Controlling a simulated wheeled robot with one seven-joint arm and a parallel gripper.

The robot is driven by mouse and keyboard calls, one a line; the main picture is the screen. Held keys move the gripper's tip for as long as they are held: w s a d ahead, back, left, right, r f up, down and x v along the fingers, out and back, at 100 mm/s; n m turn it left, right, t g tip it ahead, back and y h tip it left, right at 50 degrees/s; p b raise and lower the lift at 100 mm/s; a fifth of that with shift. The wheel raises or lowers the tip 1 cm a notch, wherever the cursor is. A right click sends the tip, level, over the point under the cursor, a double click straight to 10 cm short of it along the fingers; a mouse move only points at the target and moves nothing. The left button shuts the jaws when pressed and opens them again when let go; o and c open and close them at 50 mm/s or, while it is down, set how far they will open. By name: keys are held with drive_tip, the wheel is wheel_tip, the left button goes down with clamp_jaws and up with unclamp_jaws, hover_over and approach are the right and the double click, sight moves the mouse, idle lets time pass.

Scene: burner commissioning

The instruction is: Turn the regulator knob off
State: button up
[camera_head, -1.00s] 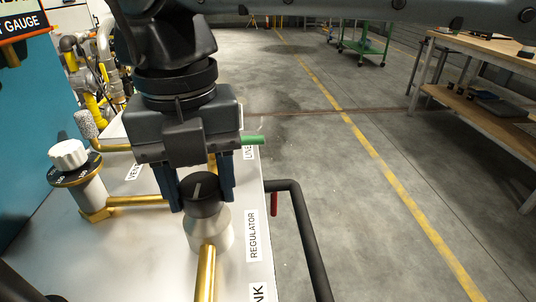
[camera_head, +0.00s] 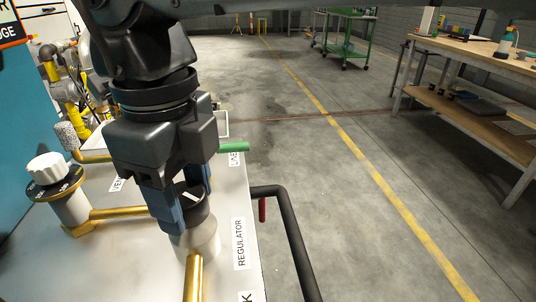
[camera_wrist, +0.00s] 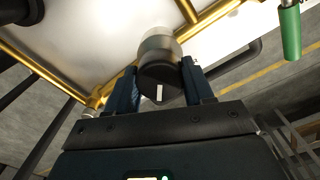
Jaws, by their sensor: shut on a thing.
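The regulator knob (camera_head: 193,200) is black with a white pointer line and sits on a pale metal body (camera_head: 203,240) beside the REGULATOR label (camera_head: 239,243). My gripper (camera_head: 184,200) reaches down over it, with a blue finger on each side, shut on the knob. In the wrist view the knob (camera_wrist: 160,84) lies between my gripper's fingers (camera_wrist: 160,88), and its white line runs roughly along the picture's vertical. In the head view the line is slanted. The knob's far side is partly hidden by my fingers.
A white vent knob (camera_head: 46,168) on a brass pipe (camera_head: 130,212) stands to the left. A green handle (camera_head: 233,147) lies behind the gripper. A black rail (camera_head: 292,240) with a red handle (camera_head: 262,210) runs along the panel's right edge. The floor beyond is open.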

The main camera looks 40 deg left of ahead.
sight(183, 194)
drive_tip(key=n, duration=0.4)
drive_tip(key=shift+n+p, duration=0.35)
drive_tip(key=shift+n, duration=1.45)
drive_tip(key=o, duration=1)
drive_tip(key=shift+o, duration=0.2)
drive_tip(key=shift+r, duration=0.1)
wheel_tip(183, 194, up, 8)
drive_tip(key=shift+f+p, duration=0.2)
drive_tip(key=shift+p, duration=0.45)
